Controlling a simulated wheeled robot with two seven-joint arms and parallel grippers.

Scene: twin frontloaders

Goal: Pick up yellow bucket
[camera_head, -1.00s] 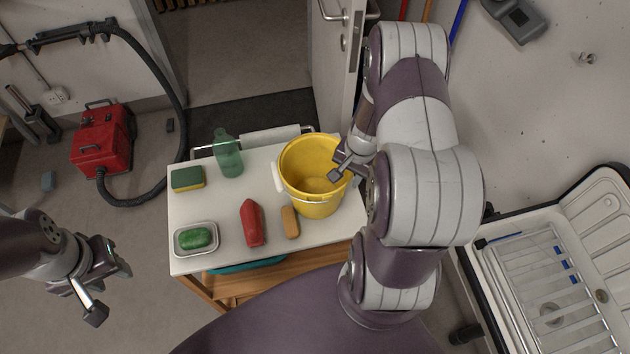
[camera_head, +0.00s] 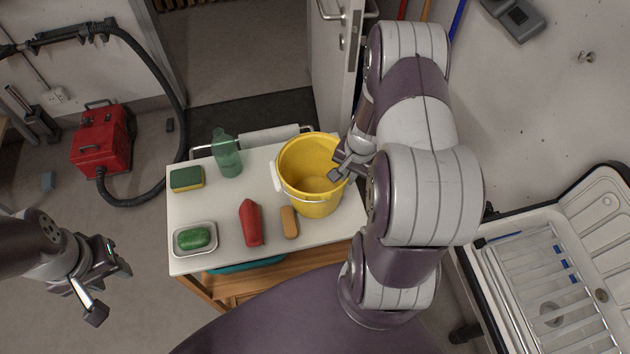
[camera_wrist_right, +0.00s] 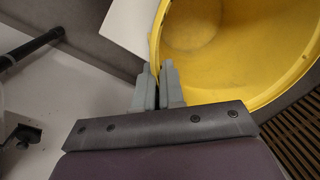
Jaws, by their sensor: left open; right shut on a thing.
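The yellow bucket (camera_head: 310,172) is upright at the right end of the white cart top (camera_head: 188,256), with its wire handle hanging at the front. My right gripper (camera_head: 342,172) is at the bucket's right rim, and in the right wrist view its two fingers (camera_wrist_right: 158,82) are shut on the rim of the yellow bucket (camera_wrist_right: 235,50). The bucket looks empty inside. I cannot tell whether its base touches the cart. My left gripper (camera_head: 106,288) is open and empty, left of the cart and apart from it.
On the cart are a green bottle (camera_head: 226,155), a sponge (camera_head: 187,178), a red brush-like object (camera_head: 250,222), a tan block (camera_head: 289,222) and a green soap bar (camera_head: 195,238) in a dish. A red vacuum (camera_head: 101,142) stands left. A sink (camera_head: 555,280) is at right.

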